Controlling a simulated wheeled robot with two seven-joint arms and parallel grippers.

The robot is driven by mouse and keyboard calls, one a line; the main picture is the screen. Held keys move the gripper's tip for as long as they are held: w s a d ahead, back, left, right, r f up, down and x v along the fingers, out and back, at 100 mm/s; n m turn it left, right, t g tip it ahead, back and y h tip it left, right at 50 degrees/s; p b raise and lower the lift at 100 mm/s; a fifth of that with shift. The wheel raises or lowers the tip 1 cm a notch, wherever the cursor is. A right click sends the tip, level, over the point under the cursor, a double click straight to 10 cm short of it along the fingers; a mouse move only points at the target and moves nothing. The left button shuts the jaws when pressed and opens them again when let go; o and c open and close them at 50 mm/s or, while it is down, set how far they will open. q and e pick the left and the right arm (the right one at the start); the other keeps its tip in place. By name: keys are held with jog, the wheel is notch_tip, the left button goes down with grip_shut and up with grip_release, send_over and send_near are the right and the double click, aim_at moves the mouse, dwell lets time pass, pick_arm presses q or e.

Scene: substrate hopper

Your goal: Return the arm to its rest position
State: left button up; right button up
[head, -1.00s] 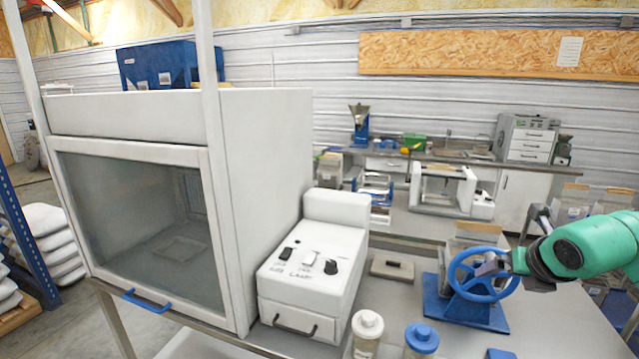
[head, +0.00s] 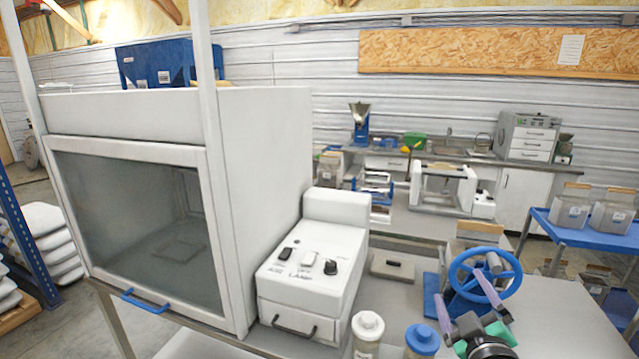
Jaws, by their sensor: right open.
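My right gripper (head: 459,286) is at the bottom right of the head view, with its two purple fingers spread apart and pointing up the picture. It is open, with nothing seen between the fingers. Its wrist is cut off by the bottom edge. A blue handwheel (head: 517,267) on a blue base stands on the bench just behind it. One finger overlaps the wheel in the picture; I cannot tell whether they touch. My left gripper is not in view.
A white switch box (head: 337,253) and a glass-fronted cabinet (head: 268,190) stand to the left. A white-capped bottle (head: 367,336) and a blue-capped jar (head: 421,340) stand left of my gripper. A blue cart (head: 566,235) with containers is at right. The bench right of the wheel is clear.

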jog(key=s+d+f+m+g, duration=0.1)
jog(key=s+f+m+g, duration=0.1)
jog(key=s+f+g, duration=0.45)
jog(key=s+f+m+g, duration=0.2)
jog(key=s+f+m, duration=0.1)
jog(key=f, duration=0.7)
jog(key=s+a+f+g+y, duration=0.2)
jog(key=s+f+g, duration=0.15)
jog(key=s, duration=0.25)
jog(key=s+a+f+g+y, duration=0.1)
jog(key=s+a+f+g, duration=0.15)
jog(key=s+f, duration=0.3)
notch_tip(320, 180, down, 26)
jog(key=s+b, duration=0.2)
jog(key=b, duration=0.2)
jog(key=s+d+f+g+b, duration=0.2)
jog(key=s+d+f, duration=0.1)
jog(key=s+f, duration=1.3)
jog(key=shift+s+f, duration=0.4)
jog(key=shift+f, duration=0.15)
